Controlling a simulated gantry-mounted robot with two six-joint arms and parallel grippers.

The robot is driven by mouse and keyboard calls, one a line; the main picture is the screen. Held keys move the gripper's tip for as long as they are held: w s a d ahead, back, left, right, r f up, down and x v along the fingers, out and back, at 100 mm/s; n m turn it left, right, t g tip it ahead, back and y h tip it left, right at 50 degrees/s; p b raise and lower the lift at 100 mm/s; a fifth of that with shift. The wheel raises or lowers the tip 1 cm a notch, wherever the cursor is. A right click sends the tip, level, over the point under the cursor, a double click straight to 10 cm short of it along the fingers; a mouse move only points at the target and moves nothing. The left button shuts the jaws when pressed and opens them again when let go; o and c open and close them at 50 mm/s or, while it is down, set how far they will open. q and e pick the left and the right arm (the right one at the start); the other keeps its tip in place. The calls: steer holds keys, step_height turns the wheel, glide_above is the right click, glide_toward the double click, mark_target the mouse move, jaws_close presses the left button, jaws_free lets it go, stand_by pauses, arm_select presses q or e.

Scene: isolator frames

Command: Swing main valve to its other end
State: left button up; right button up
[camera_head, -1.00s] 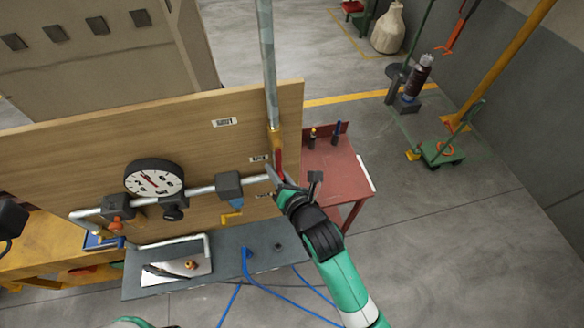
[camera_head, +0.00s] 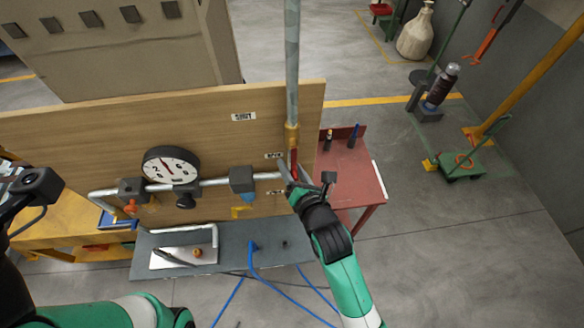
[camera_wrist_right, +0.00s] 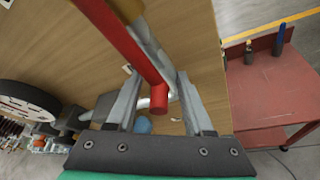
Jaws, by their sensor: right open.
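The main valve is a brass body (camera_head: 291,138) on the tall vertical pipe, with a red lever handle (camera_head: 294,162) hanging down along the board. In the right wrist view the red handle (camera_wrist_right: 139,50) runs down from the top left, and its round end lies between my finger pads. My right gripper (camera_head: 289,172) is open around the handle's lower end; it also shows in the right wrist view (camera_wrist_right: 160,90). I cannot tell whether a finger touches the handle. My left gripper (camera_head: 32,188) is at the left edge, away from the valve, and its jaws are unclear.
A wooden board (camera_head: 220,110) carries a round gauge (camera_head: 171,165) and a horizontal pipe with small valves. A grey shelf (camera_head: 225,262) with blue hoses is below. A red cart (camera_head: 352,178) stands to the right.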

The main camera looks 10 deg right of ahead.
steer(key=v, duration=0.8)
steer(key=shift+s+r+p, duration=0.1)
steer(key=shift+s+p, duration=0.25)
steer(key=shift+p, duration=0.05)
steer(key=p+v, duration=0.1)
steer(key=v, duration=0.2)
steer(key=shift+p, duration=0.3)
